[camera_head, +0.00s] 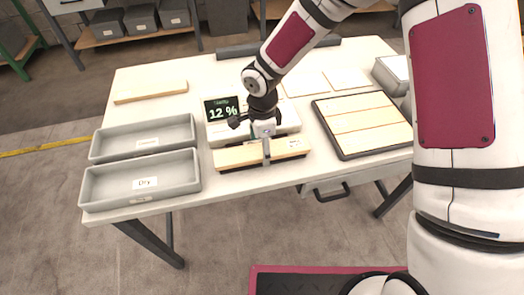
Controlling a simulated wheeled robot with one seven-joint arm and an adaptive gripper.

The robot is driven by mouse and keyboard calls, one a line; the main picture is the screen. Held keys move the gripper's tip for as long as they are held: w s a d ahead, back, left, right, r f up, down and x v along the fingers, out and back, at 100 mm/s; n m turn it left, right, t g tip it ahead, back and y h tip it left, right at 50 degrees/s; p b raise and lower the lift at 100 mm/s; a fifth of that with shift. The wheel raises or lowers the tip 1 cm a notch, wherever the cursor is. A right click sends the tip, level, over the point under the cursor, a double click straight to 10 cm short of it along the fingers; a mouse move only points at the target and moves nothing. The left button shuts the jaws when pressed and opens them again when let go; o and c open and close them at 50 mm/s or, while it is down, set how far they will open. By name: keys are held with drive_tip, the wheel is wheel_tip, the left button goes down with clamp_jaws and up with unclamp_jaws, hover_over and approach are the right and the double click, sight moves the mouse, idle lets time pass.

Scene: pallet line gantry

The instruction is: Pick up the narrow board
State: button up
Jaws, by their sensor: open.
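A narrow pale wooden board (230,157) lies along the front of a white meter (215,133) whose dark screen reads 12 %. A second pale board (150,92) lies alone at the table's back left. My gripper (257,122) is open over the meter and the front board, pointing down. A thin grey upright part crosses the middle of the front board below my gripper. I cannot tell whether my fingers touch anything; the arm hides part of the meter.
Two grey bins (140,196) stand at the table's front left, the nearer labelled "Dry". A dark-rimmed tray (348,156) of pale boards lies on the right, with a grey box (391,72) behind it. A dark bar (238,51) lies at the back edge.

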drive_tip(key=shift+f, duration=0.25)
drive_tip(key=c, duration=1.5)
drive_tip(key=shift+r, duration=0.1)
